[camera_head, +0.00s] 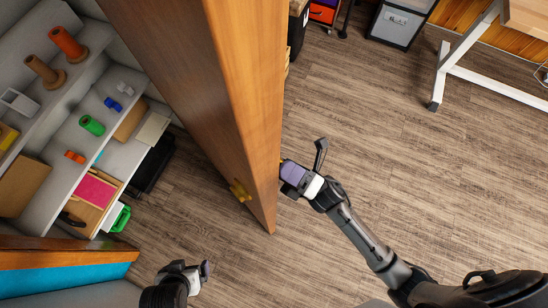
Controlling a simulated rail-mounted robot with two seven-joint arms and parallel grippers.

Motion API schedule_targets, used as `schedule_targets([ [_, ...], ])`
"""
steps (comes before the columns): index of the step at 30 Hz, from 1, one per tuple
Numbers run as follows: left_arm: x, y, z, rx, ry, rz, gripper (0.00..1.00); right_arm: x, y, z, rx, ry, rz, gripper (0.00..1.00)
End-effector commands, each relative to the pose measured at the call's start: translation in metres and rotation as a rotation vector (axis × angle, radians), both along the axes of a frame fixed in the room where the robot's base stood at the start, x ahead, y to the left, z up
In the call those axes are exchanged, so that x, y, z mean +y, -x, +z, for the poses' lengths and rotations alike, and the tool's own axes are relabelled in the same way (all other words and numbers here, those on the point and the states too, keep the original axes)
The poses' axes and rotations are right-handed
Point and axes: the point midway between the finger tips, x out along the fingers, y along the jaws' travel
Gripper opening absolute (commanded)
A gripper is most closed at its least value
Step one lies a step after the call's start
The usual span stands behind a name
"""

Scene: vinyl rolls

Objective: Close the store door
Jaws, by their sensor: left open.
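The wooden store door (215,95) stands open, running from the top of the view down to a corner at mid-picture. A brass handle (240,191) sits on its left face near the free edge. My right gripper (306,166) is at the right side of the door near that edge; one dark finger stands out, but I cannot tell its opening or whether it touches. My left gripper (197,270) is low in the view, open, left of and apart from the door's lower corner.
Left of the door are grey shelves (70,130) with spools, rolls and boxes. A wood and blue panel (65,263) lies at lower left. Wooden floor (420,160) is clear on the right, with a white-legged table (443,70) and a grey box (397,25) at the back.

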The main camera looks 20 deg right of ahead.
Motion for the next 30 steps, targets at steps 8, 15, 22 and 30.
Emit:
schedule_targets([
  [8,0.001,0.0,-0.029,-0.001,-0.004,-0.003,0.93,-0.033,0.026,-0.042,0.002,0.001,0.001,0.81],
  [15,0.0,0.0,-0.044,-0.001,0.0,0.0,0.93,-0.057,0.045,-0.067,0.002,0.001,0.001,0.81],
  [22,-0.003,0.0,-0.05,-0.001,0.01,0.006,0.93,-0.07,0.055,-0.078,0.0,0.0,0.001,0.81],
  [30,-0.003,0.0,-0.051,-0.001,0.01,0.006,0.93,-0.073,0.057,-0.08,-0.002,-0.001,0.001,0.81],
])
